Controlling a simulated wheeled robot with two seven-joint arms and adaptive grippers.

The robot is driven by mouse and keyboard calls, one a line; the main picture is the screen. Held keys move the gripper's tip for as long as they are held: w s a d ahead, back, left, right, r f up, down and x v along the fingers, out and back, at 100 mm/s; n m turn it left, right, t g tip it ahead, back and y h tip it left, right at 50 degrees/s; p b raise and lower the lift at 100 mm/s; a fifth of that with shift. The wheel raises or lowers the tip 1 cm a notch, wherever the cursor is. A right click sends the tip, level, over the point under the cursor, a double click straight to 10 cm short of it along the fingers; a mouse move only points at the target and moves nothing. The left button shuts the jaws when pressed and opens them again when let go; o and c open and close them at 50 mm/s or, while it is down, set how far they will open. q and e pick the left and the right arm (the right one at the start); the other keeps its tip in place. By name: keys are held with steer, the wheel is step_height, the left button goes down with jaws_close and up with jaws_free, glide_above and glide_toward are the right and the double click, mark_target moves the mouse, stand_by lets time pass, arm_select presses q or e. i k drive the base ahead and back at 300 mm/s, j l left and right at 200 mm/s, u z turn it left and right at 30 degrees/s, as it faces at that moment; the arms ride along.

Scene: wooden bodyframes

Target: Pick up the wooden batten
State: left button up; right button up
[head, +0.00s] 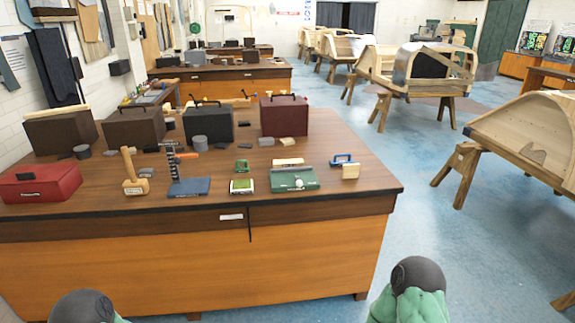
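A long, pale wooden strip (57,113), which looks like the wooden batten, lies across the top of the brown case (62,135) at the far left of the workbench. A smaller pale wooden piece (287,162) lies near the middle of the bench, behind a green box. Only rounded dark and green parts of my own arms show at the bottom edge, in front of the bench. Neither gripper's fingers are in view, and nothing visible is held.
The brown workbench (330,187) holds a red box (40,184), several dark cases, a mallet (132,177), a blue-based tool (189,187) and a green box (293,180). Blue floor (420,215) is open to the right, with wooden frames on trestles beyond.

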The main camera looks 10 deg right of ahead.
mark_target(278, 164)
steer(key=i+l+u, duration=0.45)
steer(key=i+l, duration=0.25)
